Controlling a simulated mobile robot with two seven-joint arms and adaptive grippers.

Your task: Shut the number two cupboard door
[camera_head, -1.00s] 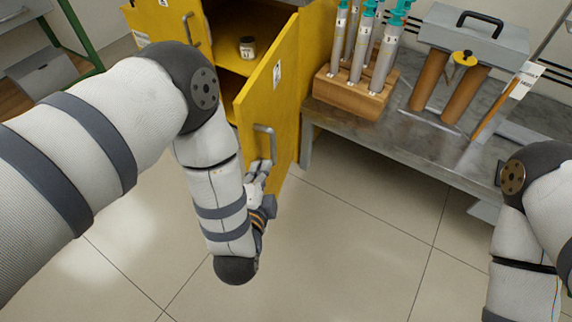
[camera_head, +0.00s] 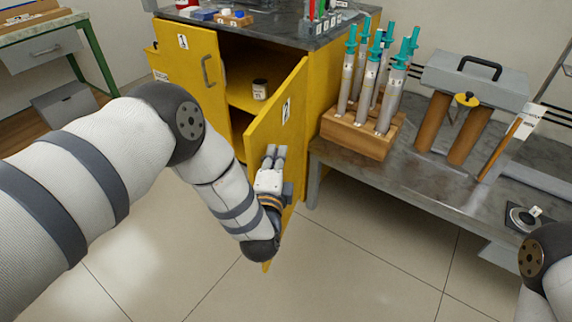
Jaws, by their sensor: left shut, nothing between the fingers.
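The yellow number two cupboard door (camera_head: 262,125) stands open, swung out toward me at the right of the cupboard. Its white label (camera_head: 286,110) is near its upper part. My left gripper (camera_head: 273,152) is shut and empty, its fingers pointing up in front of this door's face. Its hand covers the area of the door's handle, which is hidden. I cannot tell whether the fingers touch the door. The number one door (camera_head: 188,68), with a grey handle, is at the left of the opening. My right gripper is out of view; only part of my right arm shows at lower right.
A labelled jar (camera_head: 260,89) stands on the shelf inside the cupboard. The grey bench (camera_head: 400,180) to the right carries a wooden block (camera_head: 358,136) with several teal-topped tubes. A green-legged table (camera_head: 88,66) is at upper left. The tiled floor in front is clear.

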